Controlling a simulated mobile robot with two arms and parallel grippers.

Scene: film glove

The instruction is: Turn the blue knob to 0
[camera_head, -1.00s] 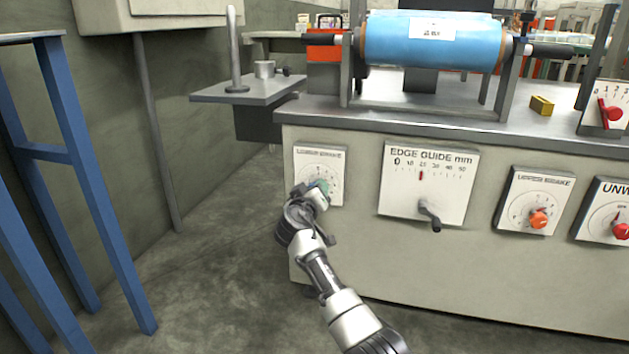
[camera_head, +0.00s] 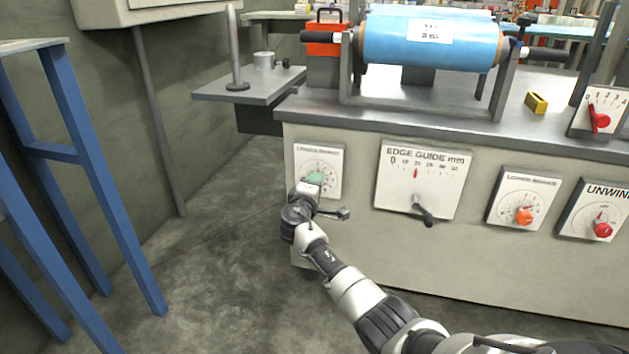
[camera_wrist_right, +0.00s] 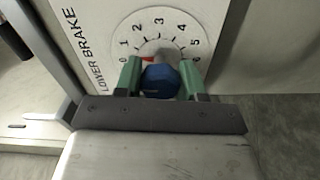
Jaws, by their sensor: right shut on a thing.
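The blue knob (camera_wrist_right: 160,82) sits on the white LOWER BRAKE dial, numbered 0 to 6, in the right wrist view. My right gripper (camera_wrist_right: 160,76) is shut on it, with one green finger on each side. A bit of red pointer shows at the knob's left edge, towards the 0 side; its exact reading is partly hidden. In the head view the leftmost dial plate (camera_head: 331,158) is on the machine front. My right gripper (camera_head: 314,181) is against it and hides the knob there. My left gripper is not in view.
To the right on the machine front are the EDGE GUIDE plate (camera_head: 440,165) with a crank, an orange knob (camera_head: 524,216) and a red knob (camera_head: 602,230). A blue roll (camera_head: 430,40) is above. A blue frame (camera_head: 85,150) stands at left; the floor between is clear.

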